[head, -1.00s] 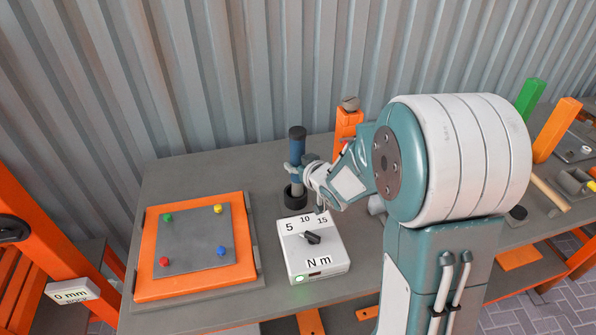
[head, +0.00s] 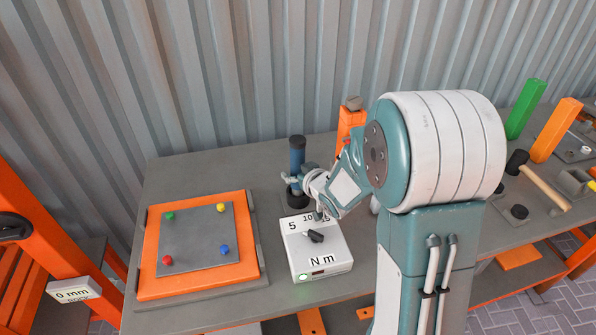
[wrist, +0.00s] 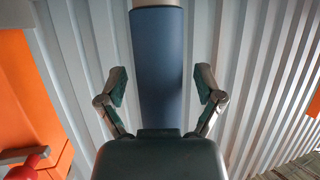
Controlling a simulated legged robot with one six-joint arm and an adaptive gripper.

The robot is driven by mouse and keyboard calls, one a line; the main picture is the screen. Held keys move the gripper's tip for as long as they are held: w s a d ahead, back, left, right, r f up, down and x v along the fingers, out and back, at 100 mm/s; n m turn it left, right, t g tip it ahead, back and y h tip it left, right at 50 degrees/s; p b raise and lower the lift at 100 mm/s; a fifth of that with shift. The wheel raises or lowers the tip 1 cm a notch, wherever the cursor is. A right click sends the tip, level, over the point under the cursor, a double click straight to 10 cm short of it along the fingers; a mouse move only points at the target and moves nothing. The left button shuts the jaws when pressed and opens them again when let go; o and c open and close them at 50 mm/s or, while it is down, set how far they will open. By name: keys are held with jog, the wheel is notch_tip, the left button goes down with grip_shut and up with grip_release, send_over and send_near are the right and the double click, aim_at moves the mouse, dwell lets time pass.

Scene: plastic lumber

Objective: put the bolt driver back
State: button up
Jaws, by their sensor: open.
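The bolt driver (head: 297,157) is a blue upright cylinder with a dark top, on the table left of my arm. Its lower end is at a black round holder (head: 297,195) behind the torque box; my gripper partly hides where they meet. My gripper (head: 290,180) is at the driver's lower part. In the wrist view the blue driver body (wrist: 160,65) stands between the two fingers of my gripper (wrist: 161,86), which are open with a gap on each side.
The white torque box (head: 316,250) with a black knob stands just in front. An orange-framed grey board (head: 252,240) with coloured knobs is to the left. An orange post (head: 350,125) stands behind my arm. A mallet (head: 540,185) lies far right. A corrugated wall is behind.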

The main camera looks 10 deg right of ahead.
jog(key=s+d+r+m+g+h, duration=0.1)
jog(key=s+d+r+h, duration=0.2)
jog(key=s+r, duration=0.35)
jog(key=s+d+r+m+g+h, duration=0.1)
jog(key=s+d+r+g+h, duration=0.2)
jog(key=s, duration=0.7)
jog(key=s+a+r+g+y, duration=0.1)
jog(key=s+a+r, duration=0.1)
jog(key=s, duration=0.5)
jog(key=s+a+r+m+g+y, duration=0.1)
jog(key=s+a+r+g, duration=0.1)
jog(key=s+a, duration=0.2)
jog(key=s, duration=0.3)
jog(key=shift+s+g, duration=0.3)
jog(key=shift+s, duration=0.05)
